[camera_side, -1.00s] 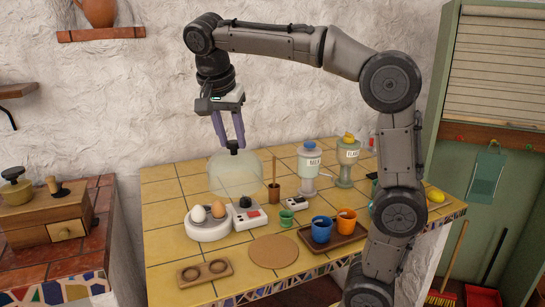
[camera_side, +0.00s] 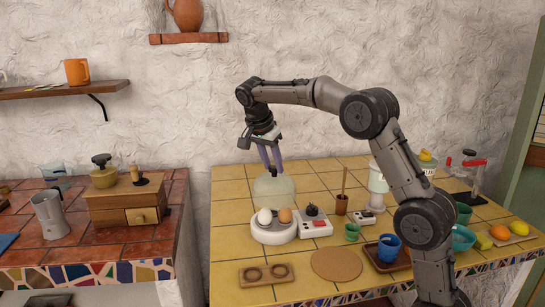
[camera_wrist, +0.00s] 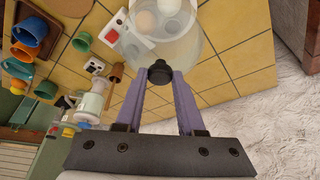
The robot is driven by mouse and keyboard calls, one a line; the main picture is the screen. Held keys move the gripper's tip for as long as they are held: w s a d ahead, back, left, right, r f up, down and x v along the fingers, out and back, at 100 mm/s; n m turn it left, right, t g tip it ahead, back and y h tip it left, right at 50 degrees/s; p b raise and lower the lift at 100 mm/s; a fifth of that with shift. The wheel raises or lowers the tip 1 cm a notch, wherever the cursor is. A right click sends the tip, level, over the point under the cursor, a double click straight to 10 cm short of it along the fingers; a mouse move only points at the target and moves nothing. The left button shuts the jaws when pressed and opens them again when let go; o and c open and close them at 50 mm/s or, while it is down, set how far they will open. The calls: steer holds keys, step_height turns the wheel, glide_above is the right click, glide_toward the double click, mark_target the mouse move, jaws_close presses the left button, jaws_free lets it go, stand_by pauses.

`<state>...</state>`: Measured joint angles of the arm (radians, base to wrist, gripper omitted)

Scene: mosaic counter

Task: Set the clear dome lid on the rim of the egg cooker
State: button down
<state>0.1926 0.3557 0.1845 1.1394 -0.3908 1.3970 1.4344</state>
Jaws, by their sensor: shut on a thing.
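My gripper (camera_side: 271,169) is shut on the dark knob (camera_wrist: 159,72) of the clear dome lid (camera_side: 273,187). The lid hangs upright, knob up, and looks slightly above or behind the egg cooker (camera_side: 274,235); I cannot tell the exact gap. The white round cooker holds a white egg (camera_side: 265,217) and a brown egg (camera_side: 286,215), both uncovered in the side view. In the wrist view my gripper (camera_wrist: 159,76) has its purple fingers on either side of the knob. The eggs show through the see-through dome (camera_wrist: 163,48) there.
A wooden egg holder (camera_side: 266,273) and round cork mat (camera_side: 336,264) lie in front. A brown pot with a stick (camera_side: 342,203), cups and a tray stand to the right.

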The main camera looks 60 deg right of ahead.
mark_target(271, 178)
steer(key=shift+f, duration=2.75)
steer(key=shift+f, duration=0.95)
stand_by(0.4)
steer(key=shift+c, duration=2.2)
jaws_free()
steer(key=shift+r, duration=3.45)
